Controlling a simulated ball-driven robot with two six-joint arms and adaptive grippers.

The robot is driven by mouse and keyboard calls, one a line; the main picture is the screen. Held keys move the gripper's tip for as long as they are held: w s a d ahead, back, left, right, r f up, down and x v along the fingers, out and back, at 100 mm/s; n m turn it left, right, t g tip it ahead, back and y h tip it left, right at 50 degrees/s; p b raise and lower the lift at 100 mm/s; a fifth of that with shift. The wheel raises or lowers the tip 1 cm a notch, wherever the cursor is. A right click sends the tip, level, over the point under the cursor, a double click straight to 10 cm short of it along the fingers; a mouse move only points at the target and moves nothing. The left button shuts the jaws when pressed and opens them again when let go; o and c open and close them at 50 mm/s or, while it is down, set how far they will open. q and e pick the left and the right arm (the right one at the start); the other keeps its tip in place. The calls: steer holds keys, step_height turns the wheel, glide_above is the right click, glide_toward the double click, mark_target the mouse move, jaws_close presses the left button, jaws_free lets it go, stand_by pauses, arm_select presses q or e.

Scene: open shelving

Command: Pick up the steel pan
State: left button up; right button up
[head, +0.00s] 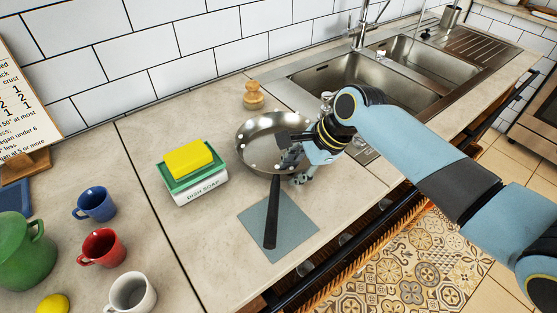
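The steel pan (258,151) sits on the counter in front of the sink, partly on a grey-blue cloth. Its round bowl is at the back and its dark handle (272,213) points toward the front edge over the cloth. My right gripper (292,165) is at the right side of the pan, coming in from the right. Its fingers overlap the pan's right rim in the view. I cannot tell whether they touch or close on the rim. My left gripper is not in view.
Blue (94,204), red (103,247) and white (131,293) mugs and a green pitcher (27,255) are at left. The double sink (345,80) lies behind right.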

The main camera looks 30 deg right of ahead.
jaws_close()
steer(key=shift+r, duration=0.1)
stand_by(0.3)
